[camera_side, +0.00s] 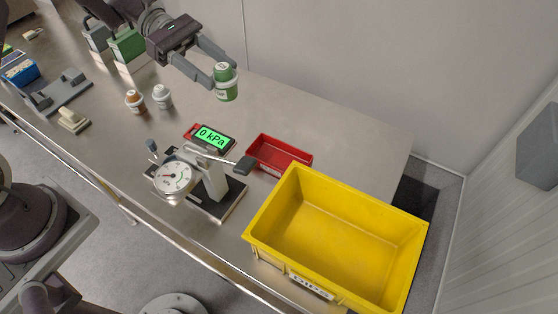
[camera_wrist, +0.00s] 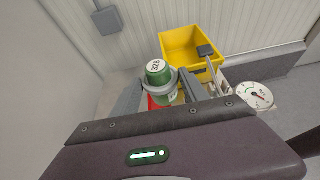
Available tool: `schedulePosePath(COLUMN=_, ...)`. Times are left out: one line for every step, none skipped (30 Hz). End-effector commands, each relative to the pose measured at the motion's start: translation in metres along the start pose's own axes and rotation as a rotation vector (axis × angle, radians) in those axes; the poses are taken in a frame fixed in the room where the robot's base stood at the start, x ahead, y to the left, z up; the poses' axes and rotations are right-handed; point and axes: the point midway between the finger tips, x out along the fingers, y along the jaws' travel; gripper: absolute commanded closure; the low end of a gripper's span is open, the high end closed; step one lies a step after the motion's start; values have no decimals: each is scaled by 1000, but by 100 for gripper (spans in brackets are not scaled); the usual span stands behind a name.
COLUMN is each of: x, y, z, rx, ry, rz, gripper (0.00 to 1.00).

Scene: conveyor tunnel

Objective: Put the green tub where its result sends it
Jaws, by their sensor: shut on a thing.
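A tester with a round dial (camera_side: 173,179) and a lever stands at the front of the table. Its display (camera_side: 210,137) is lit green and reads 0 kPa.
A yellow bin (camera_side: 335,230) with a label stands at the right front, with a shallow red tray (camera_side: 279,152) behind it. An orange-lidded tub (camera_side: 135,102) and a white tub (camera_side: 162,97) stand left of my gripper. A green box (camera_side: 127,45) and a blue container (camera_side: 21,73) are at the far left. The back right tabletop is clear.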

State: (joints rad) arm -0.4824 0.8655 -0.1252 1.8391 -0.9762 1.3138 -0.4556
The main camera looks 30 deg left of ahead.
Motion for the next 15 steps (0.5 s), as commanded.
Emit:
schedulePosePath(x=14, y=8, z=7, rx=11, ry=-1, rz=-21, gripper=100)
schedulePosePath(x=21, y=13, z=11, rx=15, ry=-1, rz=-30, gripper=100)
schedulePosePath(x=31, y=19, z=16, rx=19, ry=-1, rz=-41, gripper=100)
schedulePosePath(x=37, y=22, z=20, rx=22, ry=0, rz=-48, gripper=100)
schedulePosePath(x=44, y=26, z=24, rx=24, ry=-1, rz=-54, gripper=100)
schedulePosePath(x=51, y=29, z=28, rx=26, ry=-1, rz=-61, gripper=100)
schedulePosePath(x=57, y=32, z=32, rx=29, ry=0, rz=-66, gripper=100)
schedulePosePath(x=62, y=34, z=35, rx=31, ry=0, rz=-72, gripper=100)
schedulePosePath(x=68, y=37, z=39, rx=33, ry=0, rz=-77, gripper=100)
schedulePosePath(x=73, y=39, z=42, rx=36, ry=-1, rz=-83, gripper=100)
schedulePosePath(x=78, y=40, z=45, rx=37, ry=-1, rz=-87, gripper=100)
schedulePosePath(x=83, y=43, z=49, rx=39, ry=0, rz=-92, gripper=100)
schedulePosePath(x=88, y=44, z=51, rx=41, ry=0, rz=-97, gripper=100)
schedulePosePath(x=92, y=46, z=53, rx=40, ry=0, rz=-99, gripper=100)
schedulePosePath(x=94, y=45, z=42, rx=35, ry=1, rz=-97, gripper=100)
